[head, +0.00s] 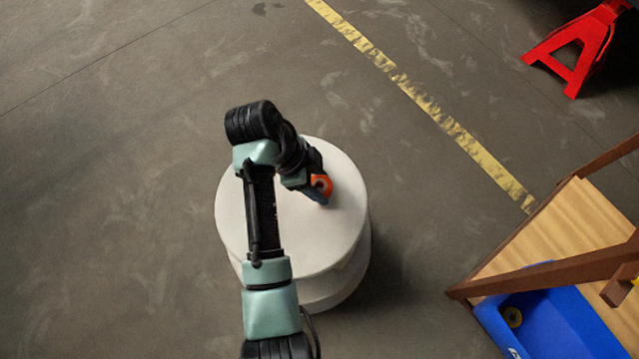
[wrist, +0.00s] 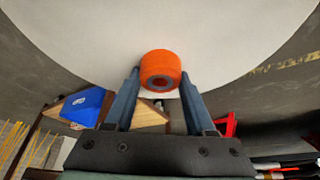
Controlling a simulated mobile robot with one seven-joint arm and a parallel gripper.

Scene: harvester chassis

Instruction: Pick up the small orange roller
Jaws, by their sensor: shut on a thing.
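The small orange roller (wrist: 160,66) is between the two fingertips of my gripper (wrist: 159,84) in the wrist view, with its grey hub facing the camera. The fingers are shut on its sides. In the head view the orange roller (head: 322,184) shows at the end of my gripper (head: 318,192), over the right part of a round white surface (head: 340,225). The roller is partly hidden by my gripper there. I cannot tell whether the roller touches the white surface.
A red jack stand (head: 575,48) is at the upper right. The grey floor on the left is clear.

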